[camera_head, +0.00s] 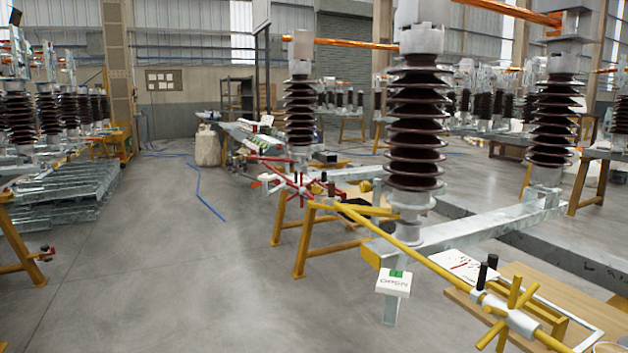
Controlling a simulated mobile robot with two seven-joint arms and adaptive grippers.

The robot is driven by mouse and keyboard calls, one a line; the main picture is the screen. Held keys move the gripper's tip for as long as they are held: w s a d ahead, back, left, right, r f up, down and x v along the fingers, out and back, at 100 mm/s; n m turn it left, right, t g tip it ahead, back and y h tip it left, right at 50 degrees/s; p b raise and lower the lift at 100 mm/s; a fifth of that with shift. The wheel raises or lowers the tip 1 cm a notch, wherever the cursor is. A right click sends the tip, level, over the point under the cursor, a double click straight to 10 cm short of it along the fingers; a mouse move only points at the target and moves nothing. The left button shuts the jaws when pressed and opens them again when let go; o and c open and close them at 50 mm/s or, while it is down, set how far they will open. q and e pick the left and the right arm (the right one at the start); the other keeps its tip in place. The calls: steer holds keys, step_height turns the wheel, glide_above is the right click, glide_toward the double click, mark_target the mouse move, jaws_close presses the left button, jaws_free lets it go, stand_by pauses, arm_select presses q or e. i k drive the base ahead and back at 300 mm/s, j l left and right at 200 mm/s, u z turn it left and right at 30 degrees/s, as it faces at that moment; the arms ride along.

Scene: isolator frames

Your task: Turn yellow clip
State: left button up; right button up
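A yellow cross-shaped handle (512,306) with several spokes sits at the lower right. It is joined to a pale metal collar (522,323) on a long yellow rod (425,262). This looks like the yellow clip, though I cannot be sure which part bears that name. Two black upright pegs (481,277) stand beside the handle. Neither of my grippers is in view.
A white sign reading OPEN (393,283) hangs below the rod. A wooden table (590,312) lies under the handle, with papers (465,267) on it. A red spoked handle (298,186) and yellow trestle legs (305,245) stand farther back.

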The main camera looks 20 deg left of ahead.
mark_target(315, 190)
steer(key=i+j, duration=0.2)
steer(key=j, duration=0.15)
steer(key=i+j, duration=0.2)
steer(key=j, duration=0.15)
steer(key=i+j+z, duration=0.1)
steer(key=j, duration=0.25)
steer(key=i+j, duration=0.3)
steer(key=i+j+z, duration=0.1)
steer(key=j, duration=0.3)
steer(key=i+j, duration=0.3)
steer(key=j, duration=0.1)
